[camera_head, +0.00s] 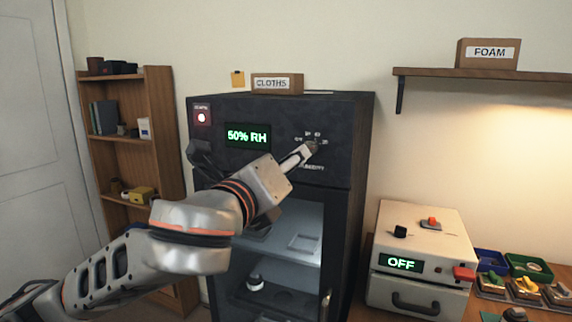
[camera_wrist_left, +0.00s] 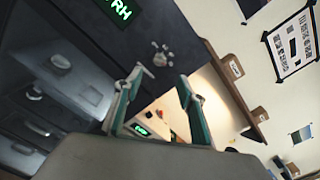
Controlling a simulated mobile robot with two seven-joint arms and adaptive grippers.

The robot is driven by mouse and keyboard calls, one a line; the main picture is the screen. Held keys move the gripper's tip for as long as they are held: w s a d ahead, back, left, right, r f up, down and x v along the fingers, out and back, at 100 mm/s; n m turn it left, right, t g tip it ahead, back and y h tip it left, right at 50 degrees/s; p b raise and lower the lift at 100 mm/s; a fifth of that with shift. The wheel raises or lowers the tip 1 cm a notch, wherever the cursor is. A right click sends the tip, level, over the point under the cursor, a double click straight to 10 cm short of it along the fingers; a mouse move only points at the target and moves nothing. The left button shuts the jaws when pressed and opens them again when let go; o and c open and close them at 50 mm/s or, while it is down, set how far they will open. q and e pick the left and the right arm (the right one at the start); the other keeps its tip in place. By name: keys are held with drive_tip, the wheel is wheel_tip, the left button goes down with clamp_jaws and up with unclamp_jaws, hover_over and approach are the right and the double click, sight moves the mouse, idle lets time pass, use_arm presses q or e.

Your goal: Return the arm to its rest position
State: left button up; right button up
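My left arm (camera_head: 190,238) reaches up from the lower left across the front of a dark cabinet (camera_head: 350,125). My left gripper (camera_head: 308,150) is at the cabinet's upper panel, by the small humidity dial. In the head view its fingertips overlap the dial's lower edge, and I cannot tell whether they touch it. In the left wrist view the two fingers (camera_wrist_left: 160,76) stand apart with nothing between them. The dial knob (camera_wrist_left: 161,55) shows just beyond the fingertips there. My right gripper is in neither view.
A glass door shows shelves inside. A white box unit (camera_head: 420,235) reading OFF stands right. A wooden shelf (camera_head: 480,75) hangs above it. A bookcase (camera_head: 165,190) stands left.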

use_arm(q)
drive_tip(key=a+f+n+g, duration=0.2)
drive_tip(key=f+n, duration=0.6)
drive_tip(key=f, duration=1)
drive_tip(key=a+f+n+g, duration=0.2)
drive_tip(key=f+n, duration=0.6)
drive_tip(key=f, duration=1)
drive_tip(key=s+a+f+n+g+y, duration=0.1)
drive_tip(key=s+a+f+n, duration=0.25)
drive_tip(key=f, duration=0.45)
drive_tip(key=s+a+f+n, duration=0.3)
drive_tip(key=s+f, duration=0.2)
drive_tip(key=f, duration=0.4)
drive_tip(key=s+a+f+n+g+y, duration=0.1)
drive_tip(key=s+a+f+n, duration=0.1)
drive_tip(key=s+a+f, duration=0.2)
drive_tip(key=s+a+f+n+y, duration=0.1)
drive_tip(key=s+a+f+n, duration=0.2)
drive_tip(key=s+f, duration=0.6)
drive_tip(key=s+a, duration=0.1)
drive_tip(key=s, duration=0.2)
drive_tip(key=shift+n+g+y, duration=0.3)
drive_tip(key=shift+n+g, duration=0.05)
drive_tip(key=shift+g, duration=0.05)
